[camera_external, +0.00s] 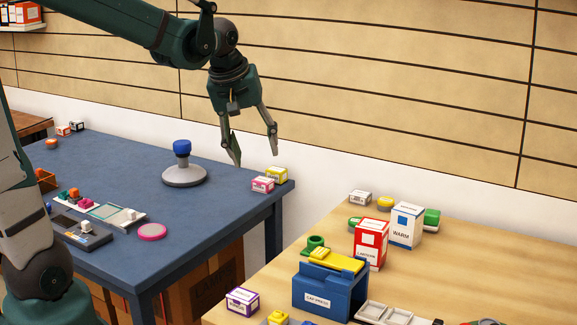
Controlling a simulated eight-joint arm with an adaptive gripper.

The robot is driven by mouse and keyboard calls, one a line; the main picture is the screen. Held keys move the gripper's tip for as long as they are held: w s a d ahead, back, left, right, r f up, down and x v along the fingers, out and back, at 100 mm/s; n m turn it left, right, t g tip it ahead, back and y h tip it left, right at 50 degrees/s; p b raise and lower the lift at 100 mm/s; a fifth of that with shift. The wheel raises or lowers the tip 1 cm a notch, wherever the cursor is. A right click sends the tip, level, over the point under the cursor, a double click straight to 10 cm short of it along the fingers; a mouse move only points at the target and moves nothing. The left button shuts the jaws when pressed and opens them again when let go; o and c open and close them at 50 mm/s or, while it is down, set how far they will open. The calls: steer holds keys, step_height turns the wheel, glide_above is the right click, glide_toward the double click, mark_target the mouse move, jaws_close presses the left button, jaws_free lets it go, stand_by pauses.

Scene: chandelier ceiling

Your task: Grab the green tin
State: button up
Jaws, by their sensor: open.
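Green items sit on the wooden table at the right. A green block-like piece (432,216) is behind the white "WARM" box. A low round green item (355,222), partly hidden by the red carton, looks like a flat tin. A green ring-like piece (315,244) is by the blue press. I cannot tell for sure which is the green tin. My gripper (255,158) is open and empty, fingers pointing down, above the far right corner of the blue table. It is well left of and apart from the green items.
The blue table (205,215) holds a blue-knobbed stand (183,166), small pink (263,185) and yellow (277,174) boxes. On the wooden table (480,275) are a red carton (370,243), a white "WARM" box (405,225) and a blue press (328,288). A gap separates the tables.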

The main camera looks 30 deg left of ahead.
steer(key=w+d+f+n+g+p, duration=0.2)
steer(key=w+d+f+n+p, duration=0.2)
steer(key=w+d, duration=0.6)
steer(key=n+g+p, duration=0.2)
steer(key=n+p, duration=0.2)
glide_toward(357, 220)
steer(key=shift+a+f+y, duration=0.15)
steer(key=shift+f+y, duration=0.05)
steer(key=shift+y, duration=0.1)
steer(key=shift+w+d+f, duration=0.2)
steer(key=shift+d+f, duration=0.2)
steer(key=shift+f, duration=0.3)
steer(key=shift+f, duration=1.25)
steer(key=shift+s+f+b, duration=0.1)
steer(key=shift+f+b, duration=0.45)
steer(key=shift+f, duration=2.1)
steer(key=c, duration=1)
